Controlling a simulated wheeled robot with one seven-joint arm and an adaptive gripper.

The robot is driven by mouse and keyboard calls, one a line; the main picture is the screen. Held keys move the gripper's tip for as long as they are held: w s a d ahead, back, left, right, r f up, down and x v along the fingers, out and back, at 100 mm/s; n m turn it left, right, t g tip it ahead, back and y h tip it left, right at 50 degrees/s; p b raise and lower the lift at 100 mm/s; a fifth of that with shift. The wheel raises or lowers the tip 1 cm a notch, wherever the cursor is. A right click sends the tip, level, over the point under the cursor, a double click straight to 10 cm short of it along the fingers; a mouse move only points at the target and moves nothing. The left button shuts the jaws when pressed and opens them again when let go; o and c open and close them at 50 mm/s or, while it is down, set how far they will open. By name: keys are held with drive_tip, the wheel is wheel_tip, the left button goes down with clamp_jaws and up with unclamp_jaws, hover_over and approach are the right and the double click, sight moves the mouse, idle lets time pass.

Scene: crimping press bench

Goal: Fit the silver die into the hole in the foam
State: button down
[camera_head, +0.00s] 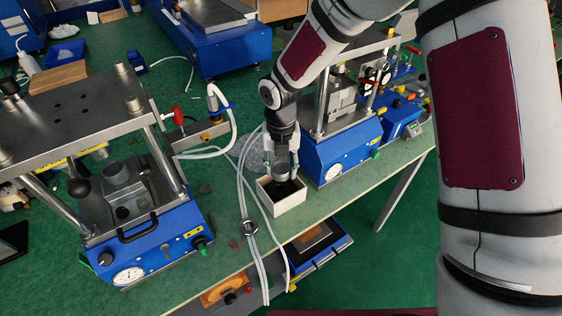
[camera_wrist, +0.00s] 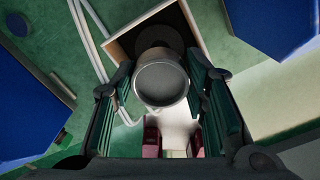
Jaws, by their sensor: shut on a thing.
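My gripper (camera_head: 281,160) points down over a small white box (camera_head: 291,206) near the front edge of the bench. It is shut on the silver die (camera_head: 282,173), a short grey cylinder. In the wrist view the die (camera_wrist: 162,84) sits between the two finger pads, its round end facing the camera. The dark foam (camera_wrist: 177,18) lines the box, and a round, darker hole shape (camera_wrist: 160,37) shows partly behind the die. The die covers much of the foam, so I cannot tell whether it touches it.
A blue press (camera_head: 340,150) stands close to the right of the box. A larger press (camera_head: 150,235) stands at the left. White hoses (camera_head: 243,190) run just left of the box. The bench edge is close in front.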

sight(281, 169)
drive_tip(key=shift+f+b, duration=0.8)
drive_tip(key=shift+f, duration=0.95)
drive_tip(key=shift+f+b, duration=0.85)
drive_tip(key=shift+f, duration=0.5)
idle(0.6)
drive_tip(key=c, duration=0.9)
unclamp_jaws()
drive_tip(key=shift+o, duration=0.2)
wheel_tip(281, 169, up, 12)
